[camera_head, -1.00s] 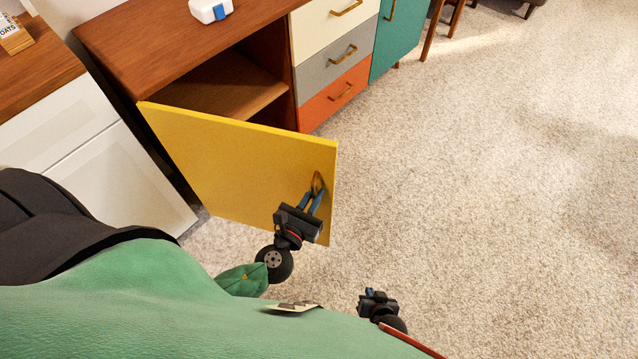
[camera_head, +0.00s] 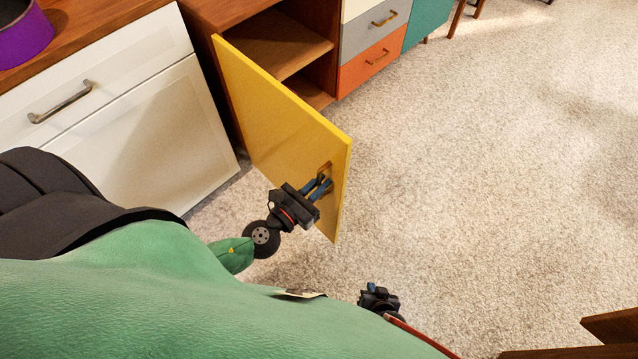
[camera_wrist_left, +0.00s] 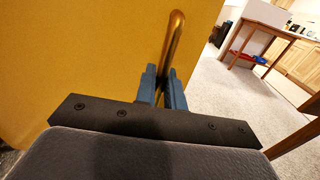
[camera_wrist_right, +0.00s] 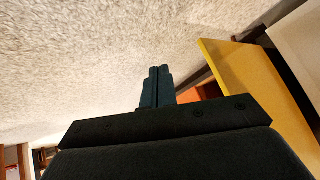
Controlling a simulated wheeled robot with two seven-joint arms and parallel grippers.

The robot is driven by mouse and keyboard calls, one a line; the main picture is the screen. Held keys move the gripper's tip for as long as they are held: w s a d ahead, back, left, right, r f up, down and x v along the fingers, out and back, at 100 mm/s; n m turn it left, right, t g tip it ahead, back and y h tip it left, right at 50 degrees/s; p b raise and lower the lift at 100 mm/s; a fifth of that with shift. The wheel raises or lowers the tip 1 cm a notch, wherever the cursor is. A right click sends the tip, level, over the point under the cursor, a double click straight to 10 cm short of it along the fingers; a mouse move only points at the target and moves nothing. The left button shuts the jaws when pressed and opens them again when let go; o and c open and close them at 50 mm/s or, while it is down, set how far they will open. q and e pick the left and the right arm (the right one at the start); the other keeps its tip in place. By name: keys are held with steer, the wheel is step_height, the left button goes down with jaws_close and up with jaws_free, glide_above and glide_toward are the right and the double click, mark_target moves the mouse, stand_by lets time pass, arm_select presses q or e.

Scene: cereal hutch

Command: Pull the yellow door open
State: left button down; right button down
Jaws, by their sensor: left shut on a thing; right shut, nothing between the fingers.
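The yellow door (camera_head: 270,115) stands swung well out from the wooden hutch, hinged at its left, with the shelf inside exposed. Its brass handle (camera_wrist_left: 174,42) is near the door's free edge. My left gripper (camera_head: 322,184) is shut on the handle, and the left wrist view shows the blue fingers (camera_wrist_left: 162,85) around its lower part. My right gripper (camera_head: 372,290) is low at the front, away from the door. In the right wrist view its fingers (camera_wrist_right: 158,85) are together and empty, with the yellow door (camera_wrist_right: 255,85) to the right.
A white cabinet (camera_head: 140,120) stands left of the door, a purple bowl (camera_head: 22,35) on its top. Grey (camera_head: 375,35) and orange (camera_head: 368,68) drawers are right of the opening. Carpet (camera_head: 480,170) is clear to the right. Wooden furniture (camera_head: 570,350) is at the lower right.

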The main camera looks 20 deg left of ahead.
arm_select(q)
steer(key=shift+s+a+r, duration=0.1)
steer(key=shift+a+r, duration=0.05)
steer(key=shift+a, duration=0.1)
arm_select(e)
steer(key=shift+s, duration=0.2)
arm_select(q)
steer(key=c, duration=1.9)
jaws_free()
arm_select(e)
steer(key=shift+s+a+f, duration=0.1)
steer(key=shift+s+f, duration=0.15)
steer(key=shift+s, duration=0.25)
arm_select(q)
steer(key=shift+s, duration=0.2)
